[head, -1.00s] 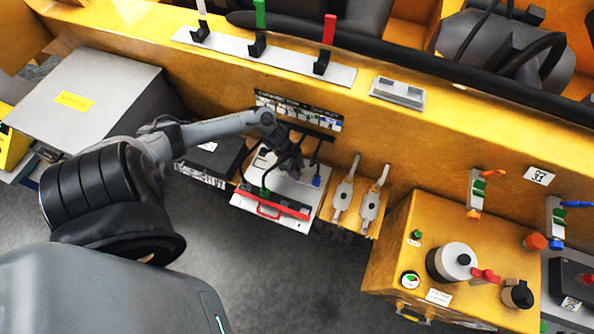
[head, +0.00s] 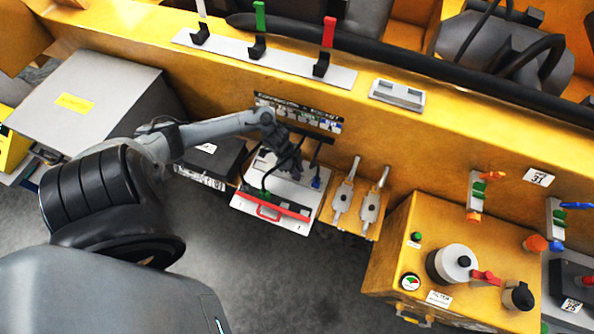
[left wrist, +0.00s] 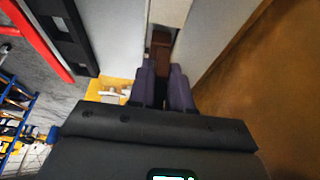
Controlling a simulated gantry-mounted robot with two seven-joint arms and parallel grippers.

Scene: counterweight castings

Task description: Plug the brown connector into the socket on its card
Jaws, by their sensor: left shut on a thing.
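The brown connector (left wrist: 161,46) shows between the purple-grey fingertips of my left gripper (left wrist: 166,84) in the left wrist view. The gripper is shut on it. A pale beige part (left wrist: 168,12) lies just beyond the connector; I cannot tell whether they touch or whether this is the socket. In the head view my left gripper (head: 291,166) is over the back part of a white board (head: 258,196) with a red handle. The arm and fingers hide the connector and its socket there. My right gripper is not in view.
A blue connector (head: 317,182) on a black cable is close to the right of my gripper. A red bar (head: 275,205) crosses the board's front. Two grey levers (head: 343,197) stand to the right. A yellow wall (head: 385,135) rises behind. A dark box (head: 212,160) is to the left.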

